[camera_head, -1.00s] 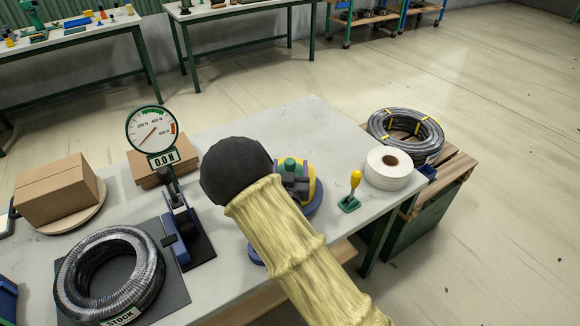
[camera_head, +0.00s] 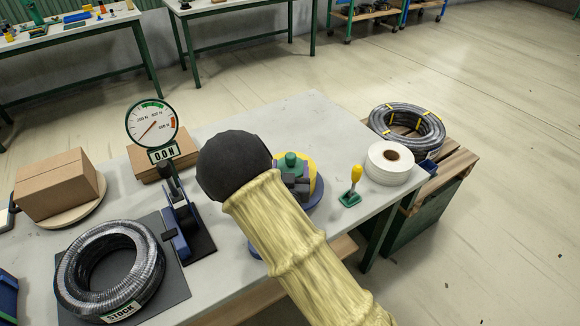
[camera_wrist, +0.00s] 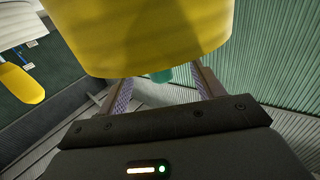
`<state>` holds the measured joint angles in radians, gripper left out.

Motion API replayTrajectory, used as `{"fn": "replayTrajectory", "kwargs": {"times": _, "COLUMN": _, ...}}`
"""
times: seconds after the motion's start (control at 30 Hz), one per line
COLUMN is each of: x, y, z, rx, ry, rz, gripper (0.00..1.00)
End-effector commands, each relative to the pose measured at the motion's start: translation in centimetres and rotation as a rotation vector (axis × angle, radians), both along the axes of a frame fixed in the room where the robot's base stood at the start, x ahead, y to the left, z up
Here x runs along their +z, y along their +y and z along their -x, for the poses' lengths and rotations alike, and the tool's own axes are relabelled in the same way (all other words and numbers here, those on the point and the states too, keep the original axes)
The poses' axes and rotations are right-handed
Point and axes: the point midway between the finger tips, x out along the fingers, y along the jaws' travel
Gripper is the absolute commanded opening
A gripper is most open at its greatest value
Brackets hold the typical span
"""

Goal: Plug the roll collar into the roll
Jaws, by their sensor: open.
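A yellow round piece with a green knob (camera_head: 291,159), which seems to be the roll collar, sits over a blue round base (camera_head: 316,196) on the bench. My gripper (camera_head: 290,182) is at its near side, partly hidden by my dark wrist and pale sleeve.
A yellow-handled tool on a green foot (camera_head: 351,187) stands between the collar and the roll. A gauge stand (camera_head: 152,125), cartons (camera_head: 55,183) and a stock hose coil (camera_head: 108,268) are left. Another coil (camera_head: 405,128) lies on a pallet box behind the roll.

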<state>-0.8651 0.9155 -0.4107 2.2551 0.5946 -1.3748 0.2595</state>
Motion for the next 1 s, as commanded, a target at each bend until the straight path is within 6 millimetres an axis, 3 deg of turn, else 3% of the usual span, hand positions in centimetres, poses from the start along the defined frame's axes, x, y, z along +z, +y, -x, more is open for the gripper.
{"fn": "replayTrajectory", "kwargs": {"times": 1.0, "x": -0.1, "y": -0.2, "z": 1.7, "rx": -0.004, "ry": 0.0, "rz": -0.001, "gripper": 0.67}}
